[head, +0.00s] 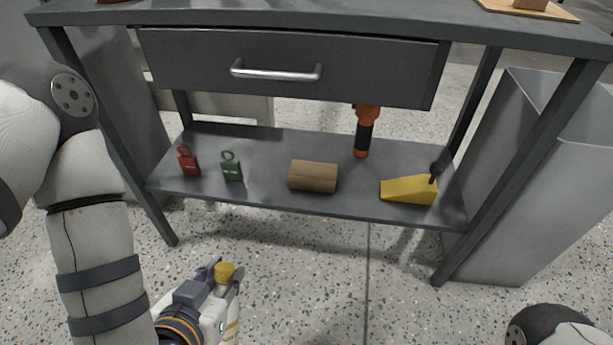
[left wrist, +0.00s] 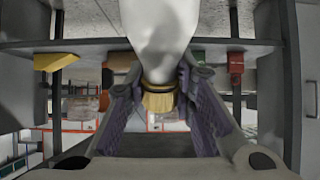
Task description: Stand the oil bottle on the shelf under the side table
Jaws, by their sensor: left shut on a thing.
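The oil bottle is pale with a yellow cap (head: 224,271). My left gripper (head: 221,281) is shut on it near the cap, low in front of the side table (head: 340,13). In the left wrist view, the bottle's white body (left wrist: 160,35) runs up the picture from between the finger pads, with its ribbed yellow cap below. In the head view the bottle looks about upright, its body mostly hidden by the gripper. The grey lower shelf (head: 265,150) is beyond and apart from the bottle. My right gripper is out of view.
On the shelf stand a red padlock (head: 188,161), a green padlock (head: 231,168), a wooden half-cylinder (head: 313,176), an orange-black tool (head: 364,132) and a yellow wedge (head: 408,190). A drawer (head: 290,65) hangs above. Table legs flank the shelf; a grey bin (head: 535,180) stands right.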

